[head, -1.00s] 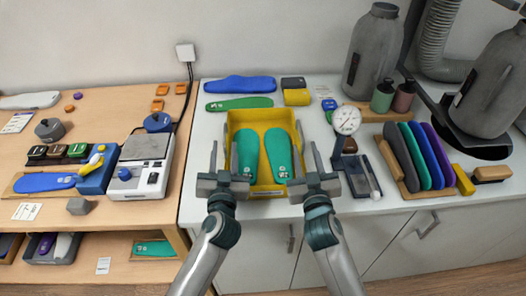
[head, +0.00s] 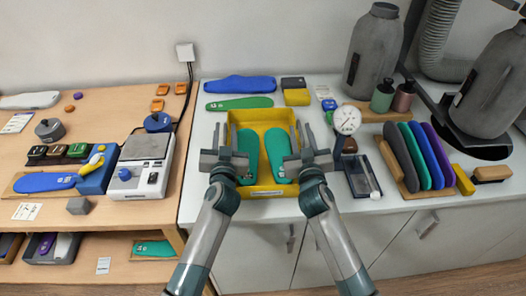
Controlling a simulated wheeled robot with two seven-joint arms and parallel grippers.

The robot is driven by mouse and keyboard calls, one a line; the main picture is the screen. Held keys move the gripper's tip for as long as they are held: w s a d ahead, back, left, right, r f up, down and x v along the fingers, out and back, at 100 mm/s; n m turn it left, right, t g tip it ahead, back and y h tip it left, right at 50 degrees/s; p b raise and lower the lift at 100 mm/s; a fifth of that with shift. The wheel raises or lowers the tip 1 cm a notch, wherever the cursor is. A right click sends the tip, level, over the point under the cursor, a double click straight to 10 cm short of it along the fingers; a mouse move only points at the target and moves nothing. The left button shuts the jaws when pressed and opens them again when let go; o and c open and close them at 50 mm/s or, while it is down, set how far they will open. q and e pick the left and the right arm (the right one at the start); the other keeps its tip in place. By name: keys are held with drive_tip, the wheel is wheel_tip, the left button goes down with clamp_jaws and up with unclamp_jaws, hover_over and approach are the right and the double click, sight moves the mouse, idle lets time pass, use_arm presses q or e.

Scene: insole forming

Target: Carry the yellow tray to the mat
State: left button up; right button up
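The yellow tray (head: 262,193) lies on the white counter and holds two green insoles (head: 280,150). My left gripper (head: 222,138) is at the tray's left side wall and my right gripper (head: 304,138) is at its right side wall. Each gripper's fingers point away from me, toward the back of the counter, with a gap showing between them. Both look open, the fingers close to the side walls; whether they touch the tray is hard to tell. I cannot make out a mat clearly in this view.
A dial gauge (head: 346,120) stands right of the tray, near a dark shallow box (head: 362,178). Blue (head: 240,84) and green (head: 238,103) insoles lie behind. A rack of upright insoles (head: 418,158) is further right. The wooden table (head: 100,205) at left holds a scale (head: 145,150).

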use_arm(q)
clamp_jaws()
use_arm(e)
clamp_jaws()
use_arm(q)
drive_tip(key=shift+r, duration=0.15)
use_arm(e)
drive_tip(key=shift+r, duration=0.2)
